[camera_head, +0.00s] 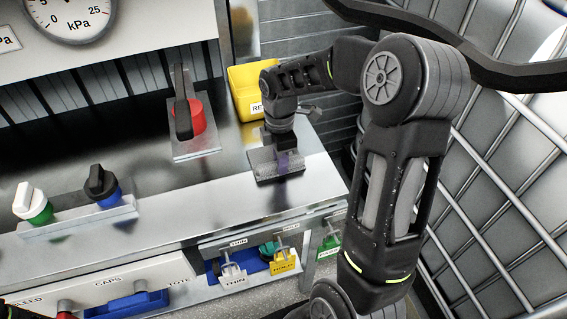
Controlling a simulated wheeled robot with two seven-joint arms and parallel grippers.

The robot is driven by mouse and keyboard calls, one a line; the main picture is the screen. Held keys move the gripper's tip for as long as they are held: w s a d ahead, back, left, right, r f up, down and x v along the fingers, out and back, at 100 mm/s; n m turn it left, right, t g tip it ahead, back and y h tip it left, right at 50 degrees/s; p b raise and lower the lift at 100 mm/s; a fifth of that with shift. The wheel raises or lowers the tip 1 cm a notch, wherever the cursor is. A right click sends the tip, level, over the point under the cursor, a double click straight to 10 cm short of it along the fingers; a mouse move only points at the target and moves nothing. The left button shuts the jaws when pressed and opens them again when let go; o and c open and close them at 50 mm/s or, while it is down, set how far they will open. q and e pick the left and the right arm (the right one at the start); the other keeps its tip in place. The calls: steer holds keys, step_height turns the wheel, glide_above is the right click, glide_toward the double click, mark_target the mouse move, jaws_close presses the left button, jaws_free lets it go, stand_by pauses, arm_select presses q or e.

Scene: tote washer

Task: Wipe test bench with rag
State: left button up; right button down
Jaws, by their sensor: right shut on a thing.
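The test bench (185,203) is a shiny metal top running across the middle of the head view. A grey rag (266,176) lies flat on it near the right end, below my right gripper (279,146). My right gripper points down and is shut on the rag; its fingertips are mostly hidden.
A red valve with a black lever (186,110), and blue (103,188) and green (33,205) knobs stand on the bench. A yellow bin (245,88) is behind. A metal cage (500,190) stands at right.

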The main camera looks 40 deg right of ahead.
stand_by(0.4)
steer(key=shift+r+p, duration=2.65)
steer(key=shift+r, duration=0.85)
